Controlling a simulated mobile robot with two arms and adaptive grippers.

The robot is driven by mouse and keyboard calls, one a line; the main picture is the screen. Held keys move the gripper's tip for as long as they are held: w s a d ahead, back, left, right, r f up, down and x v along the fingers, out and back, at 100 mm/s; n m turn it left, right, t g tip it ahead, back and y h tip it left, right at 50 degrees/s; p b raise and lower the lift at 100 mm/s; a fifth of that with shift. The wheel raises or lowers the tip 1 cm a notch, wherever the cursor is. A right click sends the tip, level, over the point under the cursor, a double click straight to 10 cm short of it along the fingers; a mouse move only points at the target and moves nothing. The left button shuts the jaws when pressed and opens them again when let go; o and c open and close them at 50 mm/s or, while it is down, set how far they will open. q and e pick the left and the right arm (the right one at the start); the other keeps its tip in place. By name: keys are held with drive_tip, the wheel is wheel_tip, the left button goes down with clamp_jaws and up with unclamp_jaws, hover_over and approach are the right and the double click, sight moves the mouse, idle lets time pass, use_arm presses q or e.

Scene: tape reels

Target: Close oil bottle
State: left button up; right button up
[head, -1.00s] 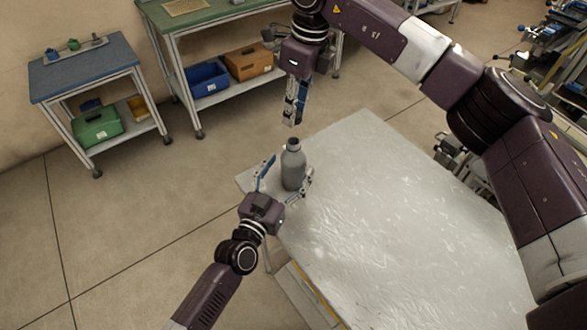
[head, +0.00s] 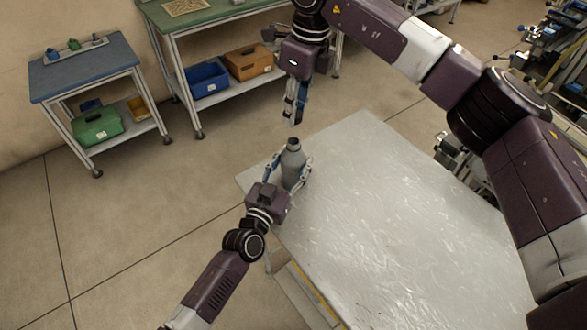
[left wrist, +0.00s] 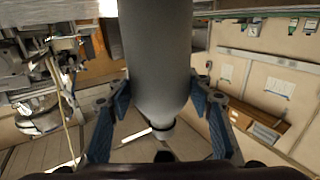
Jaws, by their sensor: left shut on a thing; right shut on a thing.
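A grey bottle (head: 293,169) with a dark neck stands upright near the far left corner of the pale table (head: 390,220). My left gripper (head: 291,163) is shut on the bottle's body, with a finger on each side. In the left wrist view, the bottle (left wrist: 157,50) fills the middle between the blue finger pads, its neck towards the bottom. My right gripper (head: 294,118) points down above the bottle, a little apart from its top. Its fingers are close together; what they hold is too small to make out.
A blue-topped bench (head: 85,70) with small parts on it and a green-topped bench (head: 215,25) stand behind, across open floor. Blue (head: 207,80) and brown (head: 247,62) bins sit under the green one. The pale table right of the bottle is clear.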

use_arm(q)
drive_tip(key=c, duration=0.6)
use_arm(e)
hover_over(293, 141)
drive_tip(key=shift+s+d+f, duration=0.1)
drive_tip(key=shift+f, duration=1.15)
drive_tip(key=shift+d+f, duration=0.1)
drive_tip(key=shift+f, duration=1.15)
drive_tip(key=shift+f, duration=0.1)
drive_tip(key=shift+f, duration=0.8)
use_arm(q)
clamp_jaws()
use_arm(e)
drive_tip(key=shift+f, duration=0.55)
